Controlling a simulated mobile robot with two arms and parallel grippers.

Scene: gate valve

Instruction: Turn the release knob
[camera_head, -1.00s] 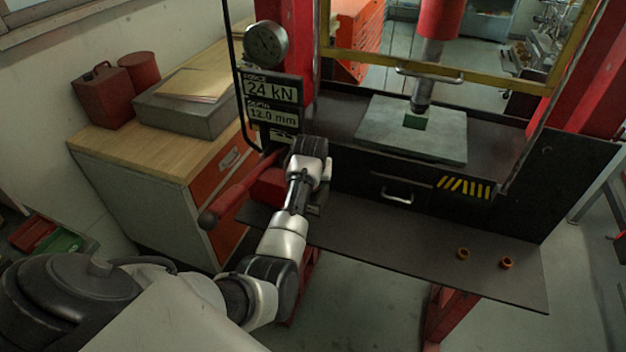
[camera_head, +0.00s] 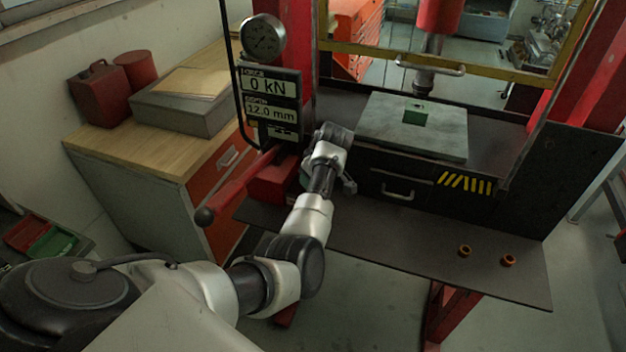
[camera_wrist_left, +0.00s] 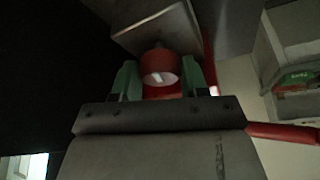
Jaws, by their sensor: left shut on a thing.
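The release knob (camera_wrist_left: 160,62) is a red round knob with a pale mark on its end face. It sits between the two greenish fingers of my left gripper (camera_wrist_left: 160,78) in the left wrist view. The gripper is shut on it. In the head view my left arm reaches to the side of the red pump (camera_head: 270,182) on the press, and the wrist and hand hide the knob there. My right gripper is in neither view.
The display (camera_head: 270,97) reads 0 kN and 12.0 mm, below a round gauge (camera_head: 263,38). The press ram (camera_head: 424,82) stands above a green block (camera_head: 415,114) on a grey plate (camera_head: 385,137). A red pump lever (camera_head: 240,190) sticks out left. Two brass rings lie on the shelf (camera_head: 400,240).

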